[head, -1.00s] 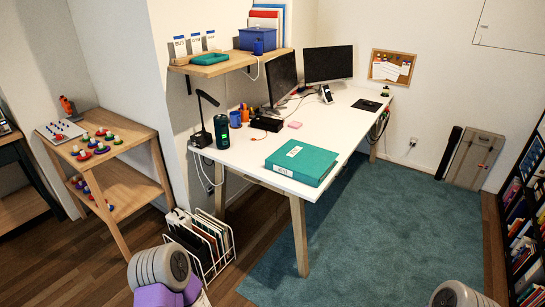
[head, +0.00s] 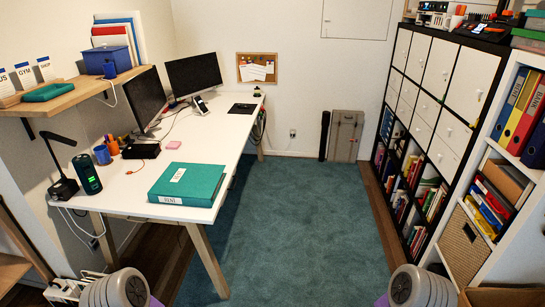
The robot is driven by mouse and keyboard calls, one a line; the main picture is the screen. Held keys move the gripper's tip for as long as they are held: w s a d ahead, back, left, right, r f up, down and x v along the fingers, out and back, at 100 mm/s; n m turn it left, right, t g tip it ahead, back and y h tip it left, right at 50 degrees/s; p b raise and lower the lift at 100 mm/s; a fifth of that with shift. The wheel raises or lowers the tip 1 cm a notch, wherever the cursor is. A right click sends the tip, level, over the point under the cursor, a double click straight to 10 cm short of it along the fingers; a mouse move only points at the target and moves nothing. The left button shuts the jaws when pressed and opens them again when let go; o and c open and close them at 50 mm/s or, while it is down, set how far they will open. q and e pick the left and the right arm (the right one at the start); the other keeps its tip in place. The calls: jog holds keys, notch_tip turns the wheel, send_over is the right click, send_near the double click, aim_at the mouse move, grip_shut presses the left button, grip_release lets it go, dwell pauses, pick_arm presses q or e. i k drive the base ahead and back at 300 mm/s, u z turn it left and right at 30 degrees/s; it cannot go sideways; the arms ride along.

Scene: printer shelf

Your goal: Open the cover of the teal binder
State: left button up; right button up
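The teal binder (head: 187,184) lies flat and closed on the near end of the white desk (head: 222,145). Its labelled spine faces me, and a pale label shows on its cover. Neither gripper is in view. Only rounded grey parts of my own arms show at the bottom edge, well short of the binder.
A pink note pad (head: 174,145), a dark speaker (head: 87,174), a desk lamp (head: 62,160) and a black box (head: 141,150) stand near the binder. Carpet (head: 300,225) is clear right of the desk. Shelves (head: 435,100) line the right side.

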aim_at(179, 179)
jog(key=z, duration=0.95)
jog(key=i, duration=1.85)
jog(key=u, duration=0.65)
jog(key=i, duration=1.15)
jog(key=u, duration=1.2)
